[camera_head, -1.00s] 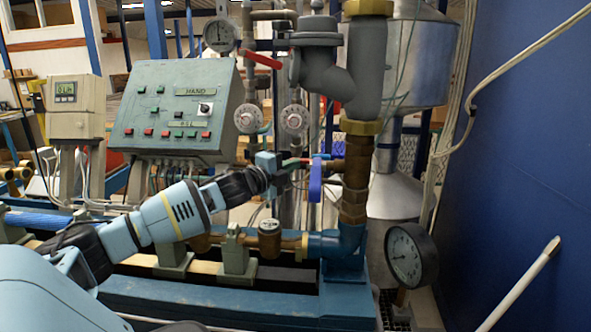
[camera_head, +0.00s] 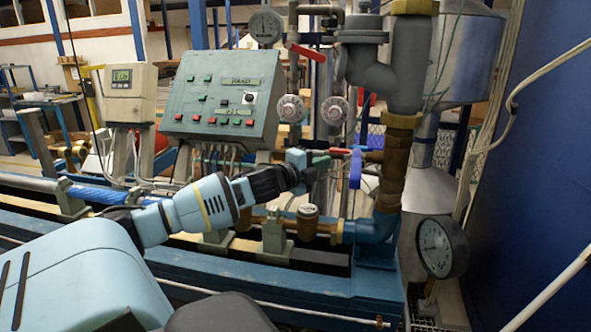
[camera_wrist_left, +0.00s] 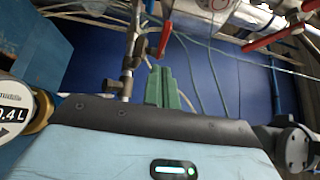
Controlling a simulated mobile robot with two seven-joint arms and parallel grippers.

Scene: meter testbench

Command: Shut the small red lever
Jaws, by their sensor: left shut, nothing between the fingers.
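The small red lever (camera_head: 341,151) lies roughly level on the brass pipework, beside a blue lever (camera_head: 355,168). My left gripper (camera_head: 321,160) is just left of the small red lever, with its green fingers shut and empty. In the left wrist view, the green fingers (camera_wrist_left: 162,88) are together and a red lever (camera_wrist_left: 165,38) shows just beyond their tips. I cannot tell whether the fingers touch it. My right gripper is not in view.
A larger red lever (camera_head: 308,52) sits higher up, left of the grey valve body. Two round dials flank the pipes behind my gripper. A green control box (camera_head: 222,105) stands to the left and a pressure gauge (camera_head: 441,247) at the lower right. A blue wall closes the right side.

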